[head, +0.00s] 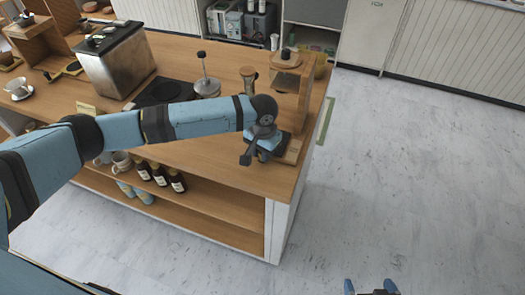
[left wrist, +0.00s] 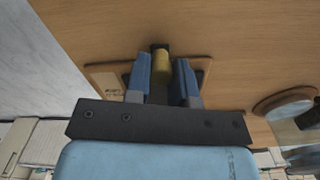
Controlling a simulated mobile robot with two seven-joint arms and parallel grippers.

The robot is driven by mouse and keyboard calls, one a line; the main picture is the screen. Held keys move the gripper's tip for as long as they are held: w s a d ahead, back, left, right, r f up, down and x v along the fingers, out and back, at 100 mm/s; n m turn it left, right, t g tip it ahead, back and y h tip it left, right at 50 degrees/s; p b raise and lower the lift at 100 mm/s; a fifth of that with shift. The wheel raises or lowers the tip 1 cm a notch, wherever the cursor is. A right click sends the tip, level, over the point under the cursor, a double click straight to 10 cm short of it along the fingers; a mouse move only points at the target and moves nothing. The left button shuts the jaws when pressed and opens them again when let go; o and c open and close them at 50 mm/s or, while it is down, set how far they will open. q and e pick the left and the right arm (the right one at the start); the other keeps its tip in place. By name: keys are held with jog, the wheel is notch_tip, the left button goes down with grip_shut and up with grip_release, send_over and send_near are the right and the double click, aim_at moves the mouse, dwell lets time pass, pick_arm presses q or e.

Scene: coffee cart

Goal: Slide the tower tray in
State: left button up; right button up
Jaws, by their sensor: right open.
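The wooden tower (head: 307,90) stands at the right end of the coffee cart. At its foot, a wooden board (head: 293,151) shows partly behind my left gripper (head: 262,148). In the left wrist view a wooden piece with a pale label (left wrist: 104,79), which may be the tower tray, lies under my left gripper (left wrist: 163,78). A brass-coloured cylinder (left wrist: 161,62) sits between its two blue fingers and nearly fills the gap. I cannot tell whether the fingers grip it. My right gripper (head: 371,287) is open and empty over the floor at the bottom edge.
On the cart top (head: 225,170) stand a metal press-like item (head: 206,85), a dark hot plate (head: 163,92) and a steel box (head: 117,60). The floor (head: 400,170) to the right is clear.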

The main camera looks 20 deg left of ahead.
pick_arm(q)
grip_shut()
jog(key=w+p, duration=0.1)
jog(key=w, duration=0.6)
jog(key=shift+w+d, duration=0.15)
jog(key=shift+w, duration=0.15)
jog(key=o, duration=0.7)
grip_release()
notch_tip(320, 180, up, 14)
jog(key=shift+b, duration=0.3)
